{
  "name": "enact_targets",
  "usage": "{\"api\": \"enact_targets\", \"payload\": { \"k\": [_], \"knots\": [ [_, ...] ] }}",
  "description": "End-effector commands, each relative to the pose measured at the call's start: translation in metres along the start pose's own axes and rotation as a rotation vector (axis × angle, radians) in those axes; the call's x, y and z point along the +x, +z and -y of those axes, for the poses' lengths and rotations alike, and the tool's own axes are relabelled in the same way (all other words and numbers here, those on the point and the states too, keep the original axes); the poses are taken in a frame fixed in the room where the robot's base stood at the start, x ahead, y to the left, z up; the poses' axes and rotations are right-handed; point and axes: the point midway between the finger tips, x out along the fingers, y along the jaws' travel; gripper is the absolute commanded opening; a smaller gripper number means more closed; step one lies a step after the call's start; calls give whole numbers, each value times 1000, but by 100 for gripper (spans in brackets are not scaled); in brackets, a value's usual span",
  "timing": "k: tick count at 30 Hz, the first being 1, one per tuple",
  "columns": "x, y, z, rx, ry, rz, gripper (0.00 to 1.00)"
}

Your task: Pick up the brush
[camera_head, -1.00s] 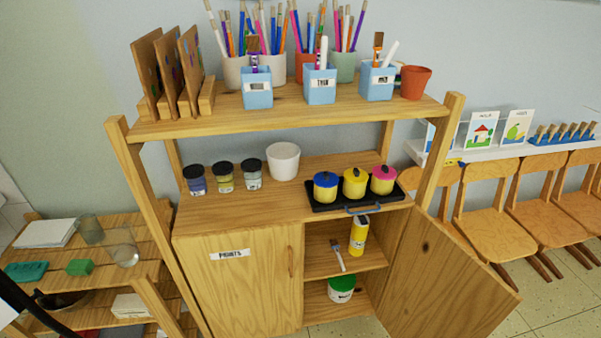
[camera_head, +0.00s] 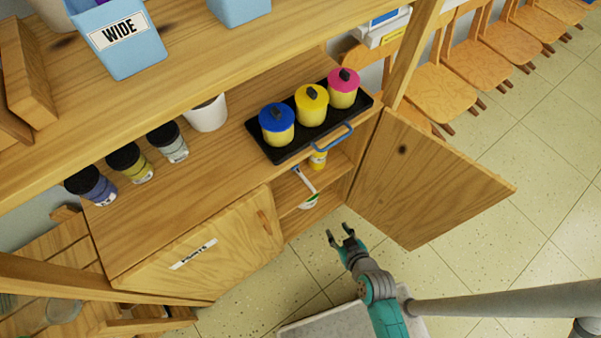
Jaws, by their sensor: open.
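A small brush with a pale handle (camera_head: 306,182) lies on the middle shelf inside the open right side of the wooden cabinet (camera_head: 185,238). Its near end shows at the shelf's front, and the cabinet top partly hides the compartment. My gripper (camera_head: 340,234) is open and empty. It appears in front of the cabinet opening, below the brush in the picture and apart from it.
The open door (camera_head: 425,180) stands to the right of my gripper. A yellow bottle (camera_head: 318,160) is behind the brush, and a white-green tub (camera_head: 308,202) is below. A black tray (camera_head: 283,152) with three lidded pots sits above.

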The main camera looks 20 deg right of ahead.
Motion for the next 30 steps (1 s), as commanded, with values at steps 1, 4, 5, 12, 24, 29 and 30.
{"api": "enact_targets", "payload": {
  "k": [1, 4, 5, 12, 24, 29, 30],
  "knots": [
    [24, -6, -3, -7, -14, 12, 45],
    [62, -15, -8, -26, -53, 47, 45],
    [73, -18, -9, -32, -65, 57, 45],
    [141, -51, -20, -80, -163, 109, 45],
    [186, -68, -22, -107, -221, 130, 45],
    [208, -64, -16, -106, -220, 130, 45],
    [212, -64, -16, -107, -219, 129, 45]
  ]
}}
